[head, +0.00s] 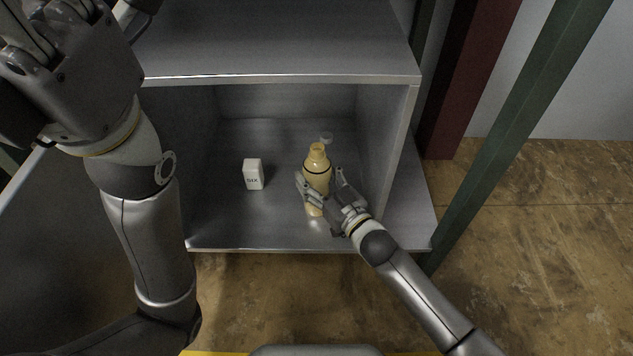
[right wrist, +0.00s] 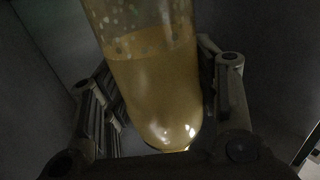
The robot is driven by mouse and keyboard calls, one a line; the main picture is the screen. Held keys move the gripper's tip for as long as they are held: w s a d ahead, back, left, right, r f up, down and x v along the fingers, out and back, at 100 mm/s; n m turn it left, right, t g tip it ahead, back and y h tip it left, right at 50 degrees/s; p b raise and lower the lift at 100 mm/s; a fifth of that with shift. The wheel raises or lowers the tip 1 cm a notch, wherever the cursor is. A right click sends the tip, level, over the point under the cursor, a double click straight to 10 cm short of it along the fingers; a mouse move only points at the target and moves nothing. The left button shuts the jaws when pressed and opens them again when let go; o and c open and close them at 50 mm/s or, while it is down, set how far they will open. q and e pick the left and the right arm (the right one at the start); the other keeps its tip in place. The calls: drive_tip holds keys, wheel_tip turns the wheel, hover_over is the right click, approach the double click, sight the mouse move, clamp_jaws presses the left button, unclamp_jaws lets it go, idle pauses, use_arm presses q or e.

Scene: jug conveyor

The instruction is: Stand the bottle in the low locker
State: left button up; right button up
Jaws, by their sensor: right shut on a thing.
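The tan bottle (head: 317,168) is upright inside the low locker (head: 285,247), in its right half. My right gripper (head: 321,190) is shut on the bottle's body from the front right. In the right wrist view the bottle (right wrist: 155,85) fills the space between the two fingers (right wrist: 165,95); it looks translucent with a pale speckled band. I cannot tell whether its base touches the locker floor. Part of my left gripper (head: 70,60) shows large at the top left; its fingertips are out of frame, so its opening is unclear.
A small white labelled box (head: 253,174) stands left of the bottle on the locker floor. The locker's right wall (head: 385,150) is close to my right gripper; a shelf (head: 280,50) lies above. A green post (head: 515,130) stands right.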

idle(0.3)
drive_tip(key=shift+f, duration=0.15)
drive_tip(key=o, duration=1.2)
